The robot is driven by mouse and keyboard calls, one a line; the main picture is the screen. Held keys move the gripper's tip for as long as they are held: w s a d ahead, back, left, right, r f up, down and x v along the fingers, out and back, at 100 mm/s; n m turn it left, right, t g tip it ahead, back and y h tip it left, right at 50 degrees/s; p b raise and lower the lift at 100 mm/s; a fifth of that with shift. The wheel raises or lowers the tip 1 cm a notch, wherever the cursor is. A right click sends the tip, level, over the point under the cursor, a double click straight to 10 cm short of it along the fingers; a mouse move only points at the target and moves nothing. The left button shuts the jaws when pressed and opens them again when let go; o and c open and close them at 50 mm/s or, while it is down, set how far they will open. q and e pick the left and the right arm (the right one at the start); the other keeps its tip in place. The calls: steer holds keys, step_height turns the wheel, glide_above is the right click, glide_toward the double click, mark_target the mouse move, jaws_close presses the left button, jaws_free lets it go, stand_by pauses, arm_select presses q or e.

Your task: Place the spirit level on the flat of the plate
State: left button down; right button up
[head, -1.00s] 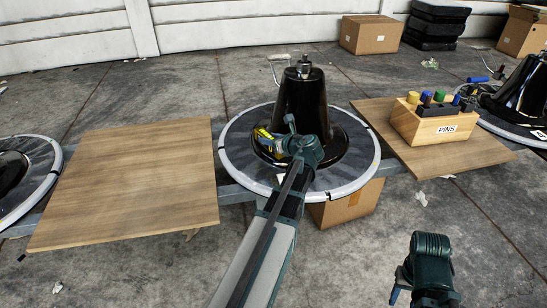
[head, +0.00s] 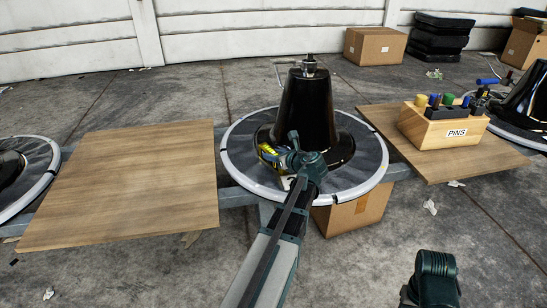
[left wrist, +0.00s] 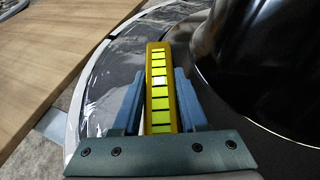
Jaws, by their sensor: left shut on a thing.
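The spirit level is a yellow bar with a row of bright green-yellow segments (left wrist: 160,90). In the head view the yellow level (head: 268,153) shows beside the dark cone. My left gripper (head: 279,156) is shut on it, with a blue finger on each side in the left wrist view. The round plate (head: 366,178) has a grey flat and a white rim, and a glossy black cone (head: 303,105) rises from its middle. The level is over the flat, left of the cone. I cannot tell whether it touches the plate. My right gripper's fingers do not show.
A wooden board (head: 125,185) lies left of the plate. Another board (head: 470,165) at right bears a wooden block marked PINS (head: 445,128) with coloured pegs. A cardboard box (head: 350,212) stands below the plate.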

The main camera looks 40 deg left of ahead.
arm_select(q)
steer(key=shift+f, duration=0.1)
steer(key=shift+f+b, duration=0.15)
steer(key=shift+b, duration=0.15)
steer(key=shift+c, duration=2.2)
jaws_free()
